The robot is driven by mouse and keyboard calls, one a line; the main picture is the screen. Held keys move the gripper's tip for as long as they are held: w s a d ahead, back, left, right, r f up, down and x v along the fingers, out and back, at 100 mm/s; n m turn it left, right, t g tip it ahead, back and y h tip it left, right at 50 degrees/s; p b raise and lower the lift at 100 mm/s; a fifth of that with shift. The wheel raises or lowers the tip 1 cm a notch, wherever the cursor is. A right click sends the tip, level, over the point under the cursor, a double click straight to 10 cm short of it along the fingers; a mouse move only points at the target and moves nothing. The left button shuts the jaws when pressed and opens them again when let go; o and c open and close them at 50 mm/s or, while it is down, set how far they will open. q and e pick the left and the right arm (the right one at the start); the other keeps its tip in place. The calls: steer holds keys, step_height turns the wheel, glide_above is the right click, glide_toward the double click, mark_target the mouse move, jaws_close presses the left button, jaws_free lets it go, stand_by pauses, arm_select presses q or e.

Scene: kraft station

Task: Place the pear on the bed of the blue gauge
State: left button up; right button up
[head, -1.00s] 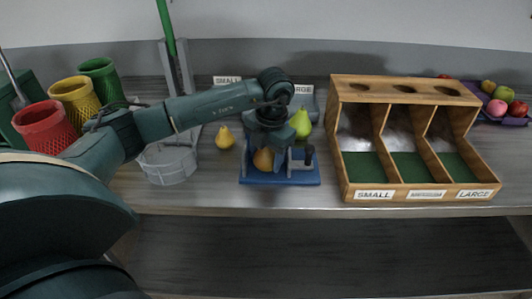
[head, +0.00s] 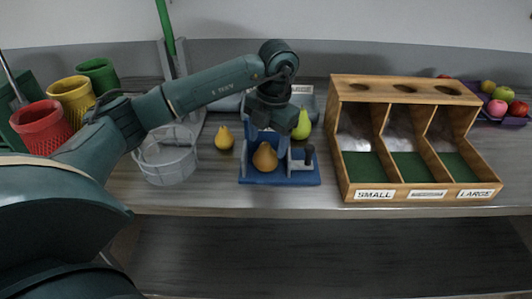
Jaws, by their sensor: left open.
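A brown pear (head: 265,157) stands upright on the bed of the blue gauge (head: 280,179), at the middle of the table. My left gripper (head: 268,126) is open and empty above and slightly behind the pear, and it hides part of the gauge's back. A yellow pear (head: 224,139) stands on the table left of the gauge. A green pear (head: 302,124) stands behind the gauge to the right, partly hidden. My right gripper is not in view.
A wooden sorter (head: 410,195) with green-floored compartments stands to the right. A grey wire basket (head: 167,160) and red (head: 42,127), yellow (head: 72,98) and green (head: 99,76) cups are at left. A purple tray (head: 485,116) holds several fruits at far right.

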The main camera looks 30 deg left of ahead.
mark_target(270, 151)
arm_select(q)
step_height(270, 151, up, 7)
steer(key=s+d+f+m+g+h, duration=0.1)
steer(key=s+d+f+m+h, duration=0.25)
steer(key=d, duration=0.65)
steer(key=s+d+f+g+h, duration=0.25)
steer(key=d+f+h, duration=0.3)
steer(key=d, duration=0.35)
steer(key=s+d+r+n+t+h, duration=0.2)
steer(key=d+r+n+t+h, duration=0.15)
steer(key=d+h, duration=0.3)
steer(key=s+d+r+n+t+h, duration=0.2)
steer(key=s+d+n+h, duration=0.1)
steer(key=d+n+h, duration=0.3)
steer(key=w+a+f+n+t+y, duration=0.3)
steer(key=a+f+n+t+y, duration=0.55)
steer(key=n+t, duration=0.85)
steer(key=s+a+f+n+g+y, duration=0.3)
steer(key=s+f+n+g+y, duration=0.1)
steer(key=f, duration=0.4)
steer(key=s+a+f+n+g+y, duration=0.3)
steer(key=s+a+f+n+g, duration=0.1)
steer(key=s+f+n, duration=0.3)
step_height(270, 151, down, 2)
steer(key=shift+f+y, duration=0.1)
steer(key=shift+y, duration=0.3)
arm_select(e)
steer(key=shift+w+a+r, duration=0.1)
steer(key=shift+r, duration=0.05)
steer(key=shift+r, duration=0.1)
